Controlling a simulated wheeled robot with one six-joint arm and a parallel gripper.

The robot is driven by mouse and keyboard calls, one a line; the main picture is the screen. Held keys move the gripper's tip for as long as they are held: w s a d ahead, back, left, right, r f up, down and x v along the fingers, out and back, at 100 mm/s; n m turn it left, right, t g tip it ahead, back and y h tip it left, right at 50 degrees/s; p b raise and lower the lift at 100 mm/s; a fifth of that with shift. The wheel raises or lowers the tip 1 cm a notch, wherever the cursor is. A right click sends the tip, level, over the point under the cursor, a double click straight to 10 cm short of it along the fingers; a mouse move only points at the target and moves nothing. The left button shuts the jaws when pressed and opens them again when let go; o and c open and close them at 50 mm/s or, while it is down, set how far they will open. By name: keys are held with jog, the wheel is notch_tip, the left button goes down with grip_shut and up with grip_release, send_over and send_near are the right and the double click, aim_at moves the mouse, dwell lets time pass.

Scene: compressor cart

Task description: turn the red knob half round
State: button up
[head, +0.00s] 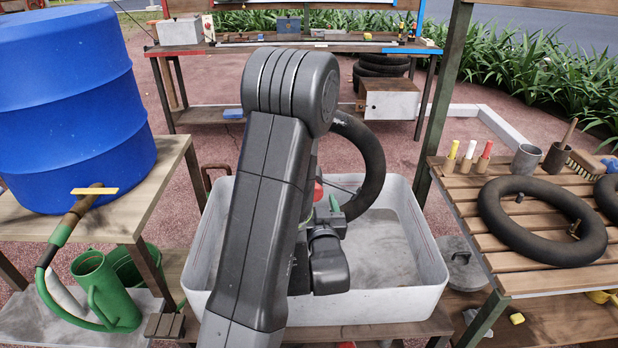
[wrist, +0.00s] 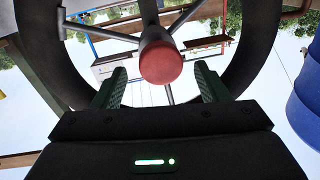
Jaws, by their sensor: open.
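The red knob (wrist: 160,62) shows in the wrist view as a rounded red end on a grey stem, with metal spokes behind it. A thick black ring (wrist: 262,45) surrounds it. My gripper (wrist: 160,78) is open, with one green-padded finger on each side of the knob and a visible gap to both. I cannot tell how far the knob reaches in between the fingers. In the head view, only a small red part of the knob (head: 318,190) shows past my arm. The black ring (head: 368,165) stands upright over the white basin, partly hidden by my arm.
The white basin (head: 428,245) lies around and below my gripper. A blue barrel (head: 75,105) stands on the left table above green watering cans (head: 100,285). The slatted right table holds a black inner tube (head: 495,215), cups and markers.

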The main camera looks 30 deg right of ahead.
jog(key=x, duration=0.6)
jog(key=shift+w+p, duration=0.1)
jog(key=shift+p, duration=0.25)
jog(key=shift+c, duration=0.5)
jog(key=c, duration=0.9)
jog(key=shift+f, duration=0.1)
jog(key=shift+f+b, duration=0.1)
jog(key=shift+b, duration=0.9)
jog(key=shift+m, duration=0.3)
